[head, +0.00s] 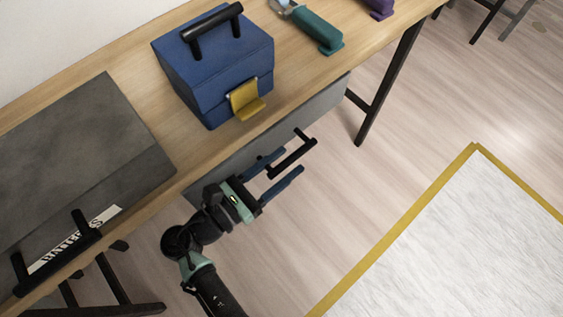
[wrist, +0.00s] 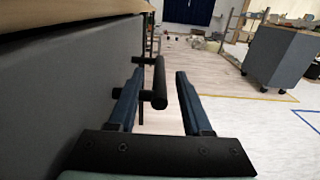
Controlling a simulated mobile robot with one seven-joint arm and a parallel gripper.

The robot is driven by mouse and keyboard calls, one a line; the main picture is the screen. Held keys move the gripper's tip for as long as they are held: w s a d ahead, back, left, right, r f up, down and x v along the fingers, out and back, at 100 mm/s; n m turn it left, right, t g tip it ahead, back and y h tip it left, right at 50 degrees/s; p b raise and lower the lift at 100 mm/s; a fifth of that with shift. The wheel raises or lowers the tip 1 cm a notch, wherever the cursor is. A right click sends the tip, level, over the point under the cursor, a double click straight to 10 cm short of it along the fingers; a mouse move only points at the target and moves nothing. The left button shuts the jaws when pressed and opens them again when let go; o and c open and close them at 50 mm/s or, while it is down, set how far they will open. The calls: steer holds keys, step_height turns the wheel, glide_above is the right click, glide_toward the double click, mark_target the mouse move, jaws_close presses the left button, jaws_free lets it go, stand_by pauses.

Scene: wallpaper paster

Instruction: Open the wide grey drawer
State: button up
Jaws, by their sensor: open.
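The wide grey drawer (head: 325,103) sits under the front edge of the wooden table, its front looking flush with that edge. It fills the left of the wrist view (wrist: 60,95). Its black bar handle (head: 296,157) stands out from the front. My gripper (head: 289,161) is open at the handle, with one blue finger on each side of the bar. In the wrist view the handle (wrist: 159,85) lies between the fingertips (wrist: 160,72), nearer the left finger. I cannot tell whether that finger touches it.
A blue toolbox (head: 215,75) with a yellow latch stands on the table (head: 130,50) above the drawer. A grey case (head: 80,150) with a black handle lies at left. A green-handled tool (head: 318,33) lies behind. The floor right of my gripper is clear up to a yellow-edged white area (head: 470,240).

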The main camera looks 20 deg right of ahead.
jaws_close()
stand_by(1.4)
